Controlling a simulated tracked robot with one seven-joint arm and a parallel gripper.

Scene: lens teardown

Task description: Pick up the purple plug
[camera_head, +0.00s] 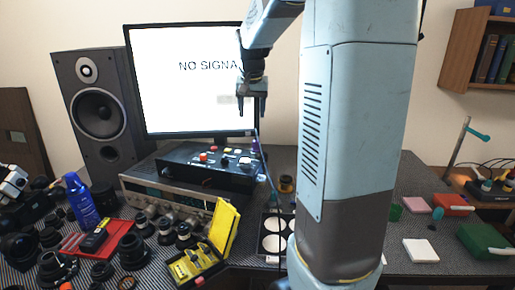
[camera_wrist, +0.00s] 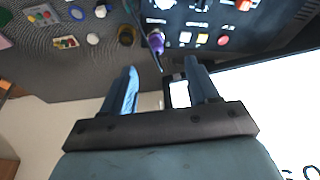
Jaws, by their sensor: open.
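The purple plug (camera_wrist: 157,40) shows at the top centre of the wrist view, at the edge of the black button panel (camera_wrist: 215,20), with a dark cable running by it. In the head view the purple plug (camera_head: 255,145) is small, at the right end of the black panel (camera_head: 185,162), and a cable hangs down near it. My gripper (camera_head: 252,108) points down above the panel's right end, in front of the monitor. In the wrist view my gripper (camera_wrist: 160,68) is open, and the plug lies beyond the gap between its fingers, apart from them.
The monitor (camera_head: 185,80) stands close behind my gripper. A grey device (camera_head: 165,200) sits under the panel. A yellow case (camera_head: 222,230), a red tray (camera_head: 105,240) and several lenses crowd the front left. A white block (camera_head: 420,250) lies on the right of the table.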

